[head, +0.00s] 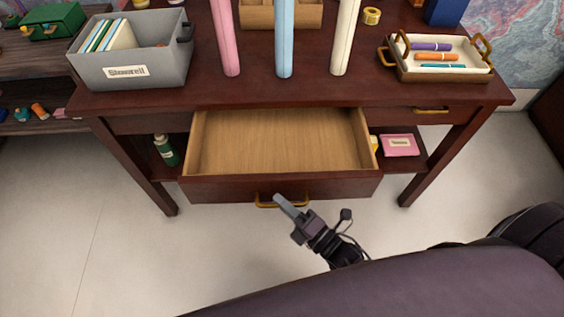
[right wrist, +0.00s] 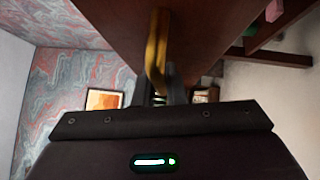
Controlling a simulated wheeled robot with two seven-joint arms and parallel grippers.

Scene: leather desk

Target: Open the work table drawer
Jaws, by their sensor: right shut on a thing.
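The work table (head: 290,95) is dark reddish wood. Its middle drawer (head: 280,140) is pulled well out, and its pale wooden inside is bare. A brass handle (head: 267,203) sits on the drawer's front. My right gripper (head: 285,203) is at this handle, shut on it. In the right wrist view the brass handle (right wrist: 156,55) runs down between the fingers, beside the dark drawer front (right wrist: 110,25); the fingertips are partly hidden there. My left gripper is not in view.
A grey box (head: 125,70) with papers stands at the table's left. Pink, blue and cream rolls stand in the middle. A tray (head: 440,72) with markers is at the right. A lower shelf holds a green bottle (head: 165,150) and a pink box (head: 399,146). The floor in front is clear.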

